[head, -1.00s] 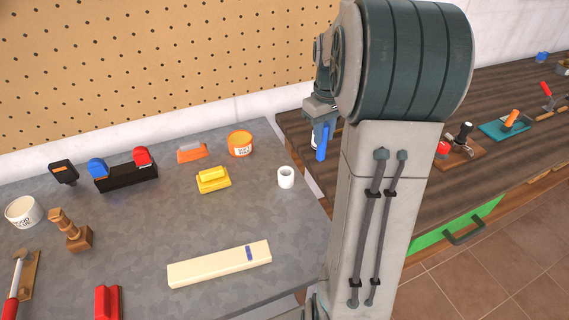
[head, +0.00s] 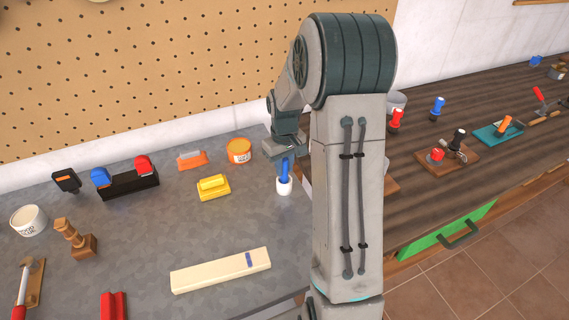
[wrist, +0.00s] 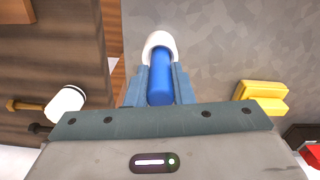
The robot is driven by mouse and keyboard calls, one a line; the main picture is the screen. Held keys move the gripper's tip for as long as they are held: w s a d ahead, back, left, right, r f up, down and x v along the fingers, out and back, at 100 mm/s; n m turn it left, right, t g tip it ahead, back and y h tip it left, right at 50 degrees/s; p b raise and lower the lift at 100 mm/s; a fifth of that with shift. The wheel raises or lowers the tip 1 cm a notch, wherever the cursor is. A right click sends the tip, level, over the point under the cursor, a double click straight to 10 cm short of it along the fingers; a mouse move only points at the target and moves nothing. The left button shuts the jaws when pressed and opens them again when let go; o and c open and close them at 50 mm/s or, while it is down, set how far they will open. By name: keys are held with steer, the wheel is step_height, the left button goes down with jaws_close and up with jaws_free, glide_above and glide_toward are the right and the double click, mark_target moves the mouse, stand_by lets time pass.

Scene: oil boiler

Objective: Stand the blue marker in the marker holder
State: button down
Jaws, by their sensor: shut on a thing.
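The blue marker (head: 284,172) is upright in my gripper (head: 286,156), which is shut on it. In the wrist view the marker (wrist: 160,78) lies between the two fingers (wrist: 160,90). The marker holder (head: 284,187) is a small white cup on the grey worktop, near its right edge. The marker's lower end is at the holder's mouth in the head view. In the wrist view the holder's white rim (wrist: 159,40) shows around the marker's far end. How deep the marker's tip sits is hidden.
A long cream bar (head: 220,271) lies in front. A black rack (head: 127,184) with blue and red items is farther left.

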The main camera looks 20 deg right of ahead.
steer(key=shift+f, duration=0.1)
steer(key=shift+f, duration=0.15)
steer(key=c, duration=1.3)
jaws_free()
steer(key=shift+o, duration=0.2)
steer(key=shift+r, duration=0.2)
